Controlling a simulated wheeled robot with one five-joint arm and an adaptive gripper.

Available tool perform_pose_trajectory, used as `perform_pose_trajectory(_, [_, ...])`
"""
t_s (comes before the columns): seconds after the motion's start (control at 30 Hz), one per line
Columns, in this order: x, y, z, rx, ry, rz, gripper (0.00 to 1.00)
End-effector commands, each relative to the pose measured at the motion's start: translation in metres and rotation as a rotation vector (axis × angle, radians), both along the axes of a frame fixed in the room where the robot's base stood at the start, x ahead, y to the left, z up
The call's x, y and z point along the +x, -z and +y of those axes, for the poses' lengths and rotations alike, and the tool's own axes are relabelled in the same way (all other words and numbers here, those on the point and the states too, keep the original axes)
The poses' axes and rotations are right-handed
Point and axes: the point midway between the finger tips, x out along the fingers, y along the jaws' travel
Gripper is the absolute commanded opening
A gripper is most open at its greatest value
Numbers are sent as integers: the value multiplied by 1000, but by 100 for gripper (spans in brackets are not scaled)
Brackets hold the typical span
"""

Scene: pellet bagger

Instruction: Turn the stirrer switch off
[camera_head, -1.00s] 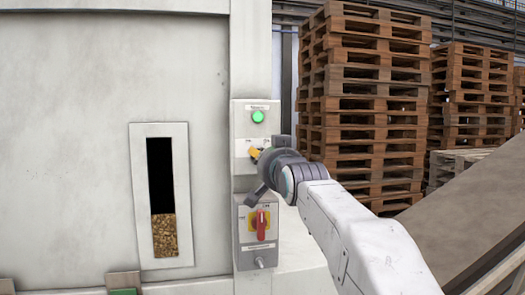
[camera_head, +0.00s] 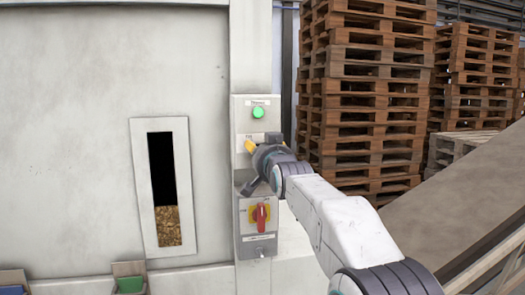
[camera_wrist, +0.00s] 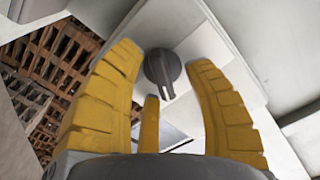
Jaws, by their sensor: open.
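The stirrer switch is a dark rotary knob (camera_wrist: 162,70) on a pale panel in the wrist view, with a light mark at its lower end. In the head view my gripper hides it. It sits on the upper grey control box (camera_head: 239,122), below a lit green lamp (camera_head: 258,112). My gripper (camera_head: 249,146) is in front of this box. Its yellow fingers (camera_wrist: 163,57) are open, one on each side of the knob in the wrist view. I cannot tell whether they touch it.
Just below is a second box with a red handle (camera_head: 261,216) on a yellow plate, close under my gripper. A window (camera_head: 180,190) in the pale machine wall shows brown pellets. Pallet stacks (camera_head: 365,90) and a sloping brown surface (camera_head: 460,200) are at right.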

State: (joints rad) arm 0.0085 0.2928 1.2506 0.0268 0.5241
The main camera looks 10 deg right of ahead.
Motion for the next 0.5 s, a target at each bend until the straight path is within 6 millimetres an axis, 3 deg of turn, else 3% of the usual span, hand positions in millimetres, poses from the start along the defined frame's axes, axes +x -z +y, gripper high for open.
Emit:
perform_pose_trajectory(0.13, [0,0,0,0,-1,1,48])
perform_pose_trajectory(0.5, [0,0,0,0,0,1,15])
